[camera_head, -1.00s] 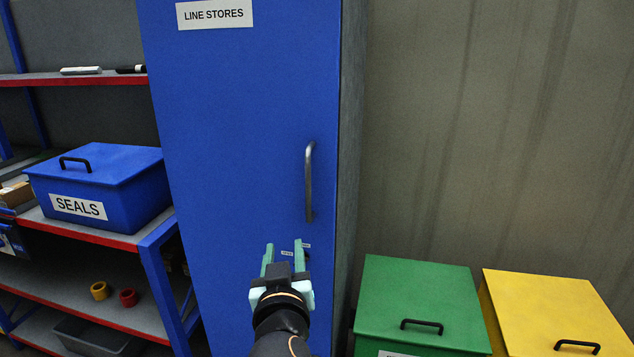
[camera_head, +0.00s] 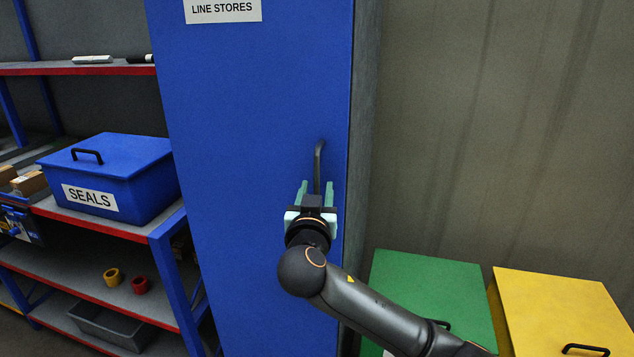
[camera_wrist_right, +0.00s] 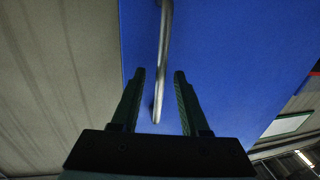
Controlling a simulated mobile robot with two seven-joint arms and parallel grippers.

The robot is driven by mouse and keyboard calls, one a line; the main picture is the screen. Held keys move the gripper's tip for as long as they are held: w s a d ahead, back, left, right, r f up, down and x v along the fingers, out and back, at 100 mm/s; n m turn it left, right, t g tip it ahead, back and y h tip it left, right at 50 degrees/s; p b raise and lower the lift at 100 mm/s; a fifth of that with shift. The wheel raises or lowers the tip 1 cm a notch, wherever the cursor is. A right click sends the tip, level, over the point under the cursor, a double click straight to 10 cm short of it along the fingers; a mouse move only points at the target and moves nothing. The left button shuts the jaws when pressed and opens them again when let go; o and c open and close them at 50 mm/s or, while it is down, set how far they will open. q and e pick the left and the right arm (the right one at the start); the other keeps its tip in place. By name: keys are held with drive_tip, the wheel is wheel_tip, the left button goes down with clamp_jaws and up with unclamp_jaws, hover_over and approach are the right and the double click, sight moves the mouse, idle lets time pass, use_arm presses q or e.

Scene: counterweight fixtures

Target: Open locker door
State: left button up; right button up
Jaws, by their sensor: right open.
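The blue locker door (camera_head: 240,130) carries a "LINE STORES" label (camera_head: 222,9) and appears shut. Its vertical metal handle (camera_head: 318,160) is near the door's right edge. My right gripper (camera_head: 315,190) is open, with its two green fingers on either side of the handle's lower part in the head view. In the right wrist view the handle (camera_wrist_right: 162,75) runs between the open fingers (camera_wrist_right: 158,78). I cannot tell whether a finger touches it. The gripper and wrist hide the handle's lower end in the head view. My left gripper is not in view.
A shelf rack on the left holds a blue "SEALS" box (camera_head: 112,175), a yellow ring (camera_head: 113,277), a red ring (camera_head: 140,285) and a grey tray (camera_head: 105,325). A green bin (camera_head: 430,290) and a yellow bin (camera_head: 560,305) stand to the right of the locker.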

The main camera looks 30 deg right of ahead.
drive_tip(key=shift+x, duration=0.8)
drive_tip(key=shift+c, duration=0.4)
clamp_jaws()
idle(0.5)
